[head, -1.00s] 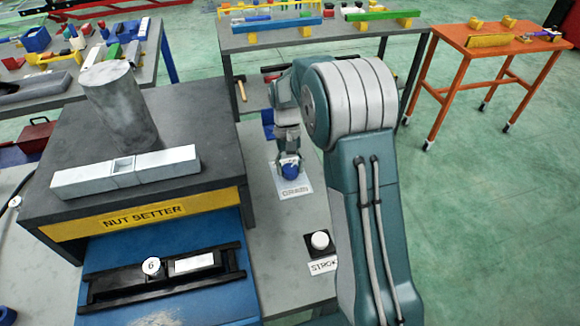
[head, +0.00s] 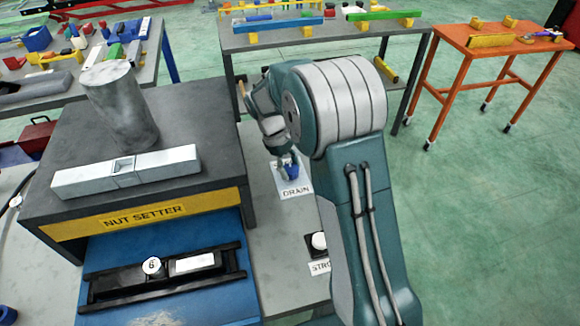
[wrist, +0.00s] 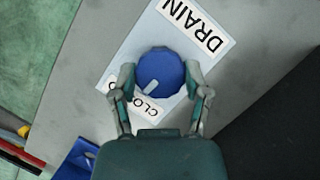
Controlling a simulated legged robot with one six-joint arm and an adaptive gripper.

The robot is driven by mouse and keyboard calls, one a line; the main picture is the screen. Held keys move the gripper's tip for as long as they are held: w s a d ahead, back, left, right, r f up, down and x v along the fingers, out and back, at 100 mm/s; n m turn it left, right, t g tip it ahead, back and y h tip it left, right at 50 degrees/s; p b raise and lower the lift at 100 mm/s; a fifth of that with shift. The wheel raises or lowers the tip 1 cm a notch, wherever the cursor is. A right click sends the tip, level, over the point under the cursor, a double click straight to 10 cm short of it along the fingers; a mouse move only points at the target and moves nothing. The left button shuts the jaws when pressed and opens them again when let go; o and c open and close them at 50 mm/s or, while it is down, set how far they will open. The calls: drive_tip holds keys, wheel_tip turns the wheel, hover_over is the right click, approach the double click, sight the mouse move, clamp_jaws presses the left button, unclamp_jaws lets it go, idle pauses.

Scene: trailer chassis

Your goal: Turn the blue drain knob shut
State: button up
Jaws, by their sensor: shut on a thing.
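The round blue drain knob (wrist: 160,68) sits on a pale plate (wrist: 213,62) in the wrist view. A light pointer mark on the knob points to the lower left, toward a partly covered label reading "CLO" (wrist: 146,108). My gripper (wrist: 160,76) has one finger on each side of the knob and is shut on it. In the head view the knob (head: 291,172) shows at the end of my gripper (head: 287,161), just behind the "DRAIN" label (head: 296,191). My fingers and palm hide part of the plate's lettering.
The nut setter stand (head: 215,140) rises left of the knob, with a grey cylinder (head: 120,105) and a metal bar (head: 125,172) on top. A white button (head: 319,241) is nearer, beside my arm. A table (head: 330,32) with coloured parts stands behind.

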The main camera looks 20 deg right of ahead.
drive_tip(key=shift+w+n+t, duration=0.15)
drive_tip(key=shift+n+t, duration=0.15)
drive_tip(key=shift+n, duration=0.2)
drive_tip(key=o, duration=1.2)
drive_tip(key=shift+a, duration=0.1)
drive_tip(key=shift+c, duration=0.2)
drive_tip(key=v, duration=1.2)
drive_tip(key=shift+a, duration=0.15)
drive_tip(key=shift+f, duration=0.1)
